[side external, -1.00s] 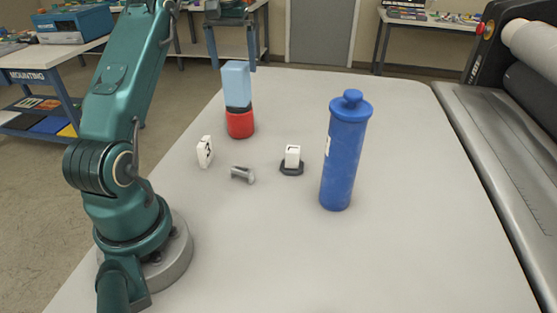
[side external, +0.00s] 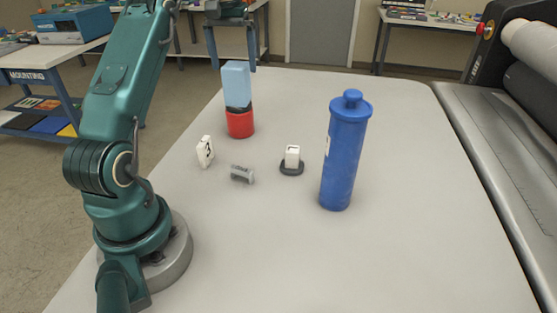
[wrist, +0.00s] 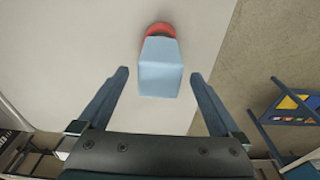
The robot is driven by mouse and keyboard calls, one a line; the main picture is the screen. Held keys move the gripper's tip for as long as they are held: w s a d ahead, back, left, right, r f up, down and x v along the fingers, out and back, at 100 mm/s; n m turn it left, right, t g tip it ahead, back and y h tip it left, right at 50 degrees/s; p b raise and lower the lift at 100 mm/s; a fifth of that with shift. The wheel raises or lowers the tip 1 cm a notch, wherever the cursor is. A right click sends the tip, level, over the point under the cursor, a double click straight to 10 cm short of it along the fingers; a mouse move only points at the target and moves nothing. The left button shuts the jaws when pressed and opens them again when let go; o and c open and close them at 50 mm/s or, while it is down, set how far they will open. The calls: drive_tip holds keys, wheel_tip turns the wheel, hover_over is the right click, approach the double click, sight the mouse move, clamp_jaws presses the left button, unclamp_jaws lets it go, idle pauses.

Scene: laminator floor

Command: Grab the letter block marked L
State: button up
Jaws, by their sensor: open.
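The other white block (side external: 205,151) stands at the left with a mark that looks like a 3. I cannot tell for certain which is L. Neither white block shows there.
The light blue block stands on a red cylinder (side external: 240,125) with a dark piece between. A grey bolt-like part (side external: 242,174) lies left of the middle. A tall blue bottle (side external: 343,155) stands at the right. The front of the table (side external: 300,260) is clear.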

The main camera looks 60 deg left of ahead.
drive_tip(key=shift+c, duration=0.3)
drive_tip(key=c, duration=0.4)
